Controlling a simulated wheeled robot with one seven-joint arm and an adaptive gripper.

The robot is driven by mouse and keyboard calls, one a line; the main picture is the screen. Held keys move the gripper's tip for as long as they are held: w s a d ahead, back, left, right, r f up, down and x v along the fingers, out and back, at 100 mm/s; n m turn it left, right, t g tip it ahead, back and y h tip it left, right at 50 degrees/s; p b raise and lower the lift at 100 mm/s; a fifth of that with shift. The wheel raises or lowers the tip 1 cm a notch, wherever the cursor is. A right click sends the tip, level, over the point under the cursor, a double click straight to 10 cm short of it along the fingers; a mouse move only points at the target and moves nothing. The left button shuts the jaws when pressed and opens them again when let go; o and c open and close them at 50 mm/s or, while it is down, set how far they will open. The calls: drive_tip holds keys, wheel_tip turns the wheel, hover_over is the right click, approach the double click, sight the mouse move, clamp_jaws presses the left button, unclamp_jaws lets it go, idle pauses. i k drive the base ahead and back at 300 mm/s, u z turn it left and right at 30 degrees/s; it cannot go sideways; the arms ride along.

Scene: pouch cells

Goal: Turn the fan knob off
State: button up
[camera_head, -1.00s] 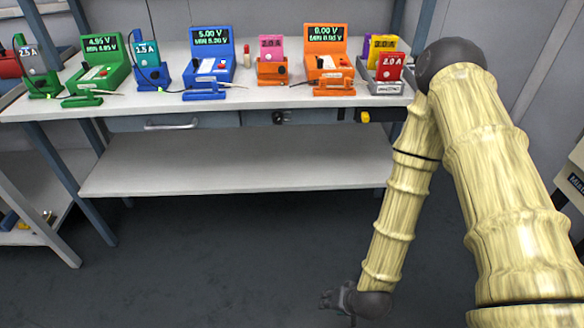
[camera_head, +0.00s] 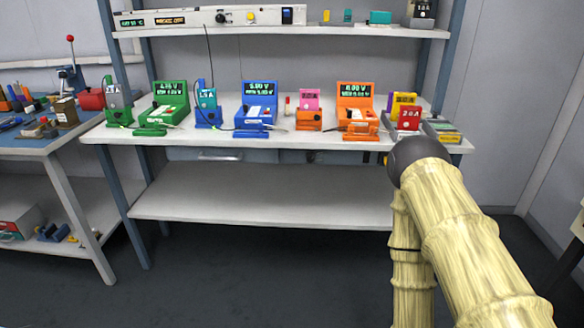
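No knob in view can be clearly read as the fan knob. A long white panel (camera_head: 205,17) on the upper shelf carries a small green display, a dark label, a round dark knob (camera_head: 220,17) and a yellow round part (camera_head: 250,16). The lettering is too small to read surely. A small yellow part (camera_head: 384,158) also shows under the bench's front edge, partly beside my arm. My arm reaches down on the right and leaves the picture at the bottom. My gripper is out of view.
The bench (camera_head: 115,135) holds a row of green, blue and orange testers with displays, small holders and cables. A lower shelf (camera_head: 270,203) is empty. A blue-topped side table (camera_head: 35,148) with tools stands left. The floor in front is clear.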

sight(310, 156)
drive_tip(key=u, duration=1.6)
drive_tip(key=i, duration=1.05)
drive_tip(key=z, duration=2.35)
